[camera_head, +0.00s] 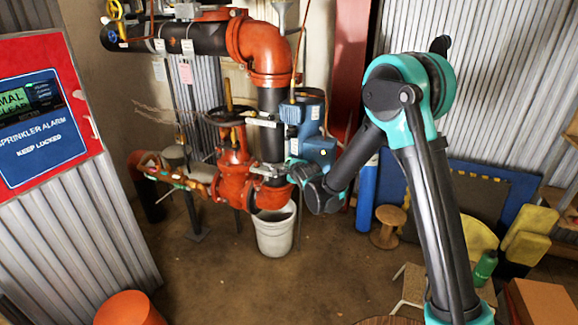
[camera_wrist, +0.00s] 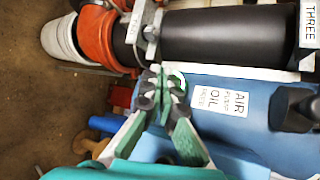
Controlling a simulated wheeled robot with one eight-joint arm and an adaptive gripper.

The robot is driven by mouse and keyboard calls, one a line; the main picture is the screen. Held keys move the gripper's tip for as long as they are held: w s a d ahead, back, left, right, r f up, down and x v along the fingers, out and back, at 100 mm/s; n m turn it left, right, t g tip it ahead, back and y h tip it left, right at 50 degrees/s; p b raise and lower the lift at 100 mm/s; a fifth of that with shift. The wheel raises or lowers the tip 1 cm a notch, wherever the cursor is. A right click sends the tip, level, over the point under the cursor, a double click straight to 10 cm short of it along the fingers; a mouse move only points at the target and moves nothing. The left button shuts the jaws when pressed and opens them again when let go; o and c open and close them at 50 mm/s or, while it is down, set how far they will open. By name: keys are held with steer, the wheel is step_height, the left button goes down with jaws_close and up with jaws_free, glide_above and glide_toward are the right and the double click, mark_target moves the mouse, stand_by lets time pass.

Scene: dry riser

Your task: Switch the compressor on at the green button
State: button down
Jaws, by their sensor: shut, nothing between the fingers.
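The compressor is a blue unit (camera_head: 318,150) beside the black vertical pipe, and its blue body (camera_wrist: 228,100) fills the middle right of the wrist view, with a white label reading AIR and OIL. A small green-and-white round edge, probably the green button (camera_wrist: 181,76), shows just beyond my fingertips; the rest of it is hidden behind them. My gripper (camera_wrist: 165,85) is shut and empty, its tips at or very near that spot; I cannot tell whether they touch it. In the head view my gripper (camera_head: 292,168) is small and partly lost against the pipework.
Black pipe (camera_wrist: 205,38) and an orange coupling (camera_wrist: 98,35) run close beside the fingers. A red valve (camera_head: 235,165) stands left of the compressor. A white bucket (camera_head: 274,235) stands below. A blue cylinder (camera_head: 367,195) and wooden spool (camera_head: 388,228) stand right. The middle floor is clear.

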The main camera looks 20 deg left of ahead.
steer(key=s, duration=0.6)
steer(key=shift+a, duration=0.2)
stand_by(0.6)
